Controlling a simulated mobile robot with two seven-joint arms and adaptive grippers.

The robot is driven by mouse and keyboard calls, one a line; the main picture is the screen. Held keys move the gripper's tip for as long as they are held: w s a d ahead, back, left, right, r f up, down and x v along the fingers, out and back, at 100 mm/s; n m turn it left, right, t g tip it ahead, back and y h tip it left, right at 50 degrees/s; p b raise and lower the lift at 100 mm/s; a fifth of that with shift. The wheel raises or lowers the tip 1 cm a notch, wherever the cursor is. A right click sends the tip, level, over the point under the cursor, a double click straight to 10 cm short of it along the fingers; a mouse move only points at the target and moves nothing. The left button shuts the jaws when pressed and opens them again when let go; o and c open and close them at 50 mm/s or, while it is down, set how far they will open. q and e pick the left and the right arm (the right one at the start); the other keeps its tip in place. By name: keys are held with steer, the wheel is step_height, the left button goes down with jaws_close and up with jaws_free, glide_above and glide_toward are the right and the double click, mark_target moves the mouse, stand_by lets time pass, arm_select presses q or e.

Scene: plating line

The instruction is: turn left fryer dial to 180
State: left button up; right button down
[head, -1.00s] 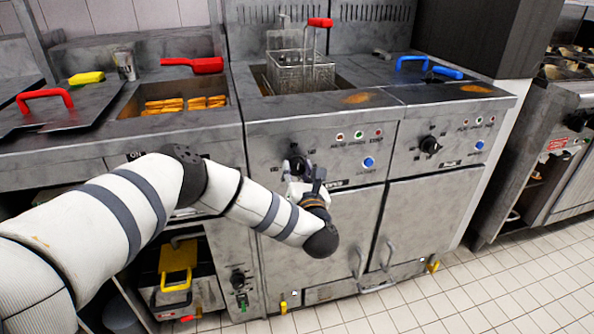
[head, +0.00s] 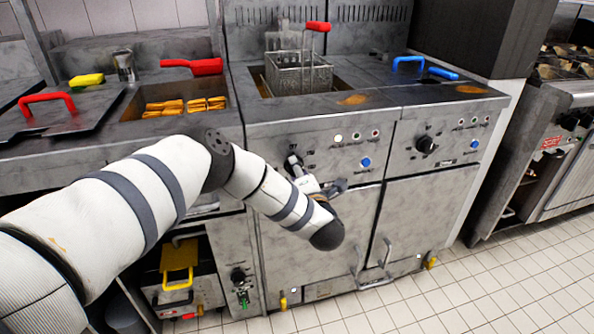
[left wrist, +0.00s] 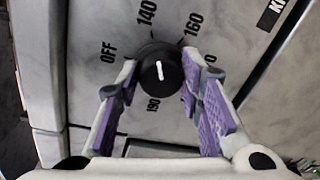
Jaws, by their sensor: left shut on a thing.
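The left fryer dial (head: 292,162) is a black knob on the grey front panel, below the basket with the red handle. In the left wrist view the dial (left wrist: 160,72) has a white pointer line lying nearly upright in the picture. I cannot tell which end of the line is the pointing end. OFF, 140, 160 and 190 are readable around it; a finger partly covers another number, and I do not see 180. My left gripper (left wrist: 158,88) is shut on the dial, one finger on each side; it also shows in the head view (head: 298,172). My right gripper is not in view.
The right fryer dial (head: 427,145) sits on the neighbouring panel. A blue button (head: 365,162) and small indicator lamps are right of the left dial. The fryer basket (head: 298,78) stands in the vat above. A cabinet door handle (head: 358,262) sticks out below. The tiled floor at right is clear.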

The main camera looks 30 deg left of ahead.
arm_select(q)
steer(key=shift+f+m+g+y+b, duration=0.15)
steer(key=shift+m+y+b, duration=0.25)
steer(key=shift+m, duration=4.25)
steer(key=shift+m+g+y+b, duration=0.2)
steer(key=shift+m+y+b, duration=0.25)
steer(key=shift+m, duration=4.15)
steer(key=shift+f+m+g+y+b, duration=0.2)
steer(key=shift+m+b, duration=0.3)
steer(key=shift+m, duration=4.15)
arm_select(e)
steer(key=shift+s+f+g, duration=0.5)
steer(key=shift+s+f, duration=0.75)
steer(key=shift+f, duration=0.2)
arm_select(q)
steer(key=shift+r, duration=0.15)
steer(key=shift+t, duration=0.25)
steer(key=o, duration=1.2)
steer(key=shift+c, duration=0.2)
